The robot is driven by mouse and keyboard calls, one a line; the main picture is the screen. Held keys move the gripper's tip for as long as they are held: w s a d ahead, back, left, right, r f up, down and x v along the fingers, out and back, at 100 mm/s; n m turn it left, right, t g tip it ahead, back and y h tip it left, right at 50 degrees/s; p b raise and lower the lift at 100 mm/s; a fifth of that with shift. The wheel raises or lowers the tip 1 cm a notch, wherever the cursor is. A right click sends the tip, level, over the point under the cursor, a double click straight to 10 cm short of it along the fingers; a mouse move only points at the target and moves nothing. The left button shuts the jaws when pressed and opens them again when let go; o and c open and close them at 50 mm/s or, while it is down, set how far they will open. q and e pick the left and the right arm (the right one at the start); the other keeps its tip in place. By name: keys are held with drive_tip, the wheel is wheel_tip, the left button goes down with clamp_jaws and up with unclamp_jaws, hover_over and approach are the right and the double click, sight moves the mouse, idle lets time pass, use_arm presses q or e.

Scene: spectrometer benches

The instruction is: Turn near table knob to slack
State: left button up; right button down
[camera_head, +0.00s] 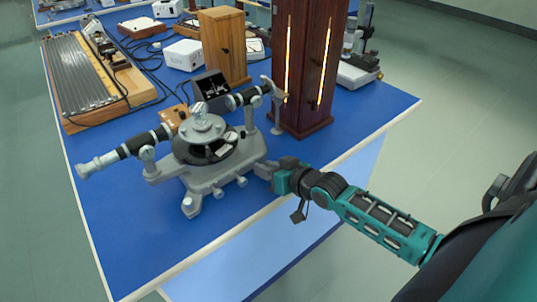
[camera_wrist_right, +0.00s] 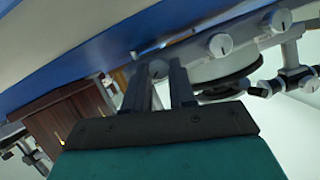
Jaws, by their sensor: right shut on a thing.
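The grey spectrometer (camera_head: 205,160) stands on the near blue table (camera_head: 130,255), with a round central table and two telescope tubes. Pale knobs stick out along its near side, among them one (camera_head: 241,181) close to my right gripper (camera_head: 266,170). In the right wrist view, my right gripper (camera_wrist_right: 161,75) has its two dark fingers on either side of a pale round knob (camera_wrist_right: 157,68) and is shut on it. The head view hides this knob behind the fingers. Two other knobs with dark pointer marks (camera_wrist_right: 220,44) (camera_wrist_right: 278,20) show beside it. My left gripper is out of view.
A dark wooden lamp housing (camera_head: 308,70) with lit slits stands just behind my right gripper. A lighter wooden box (camera_head: 224,47), a white box (camera_head: 182,55) and a ribbed board (camera_head: 80,75) stand farther back. The table's front right corner strip is clear.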

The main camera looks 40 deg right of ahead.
drive_tip(key=shift+a+r+n+h+p, duration=0.2)
drive_tip(key=shift+n+h+p, duration=0.2)
drive_tip(key=shift+n+h, duration=0.15)
drive_tip(key=shift+a+f+n+h, duration=0.1)
drive_tip(key=shift+n+h, duration=0.3)
drive_tip(key=shift+n, duration=0.25)
drive_tip(key=shift+a+f+n+h, duration=0.1)
drive_tip(key=shift+n+h, duration=0.25)
drive_tip(key=shift+n, duration=0.25)
drive_tip(key=n+h, duration=0.2)
drive_tip(key=shift+a+f+n+t, duration=0.1)
drive_tip(key=shift+a+n+t, duration=0.05)
drive_tip(key=shift+n+t, duration=0.25)
drive_tip(key=shift+n+h+b, duration=0.3)
drive_tip(key=shift+n+b, duration=0.2)
drive_tip(key=shift+n, duration=0.1)
drive_tip(key=c, duration=0.9)
unclamp_jaws()
drive_tip(key=shift+c, duration=0.2)
drive_tip(key=shift+s, duration=0.1)
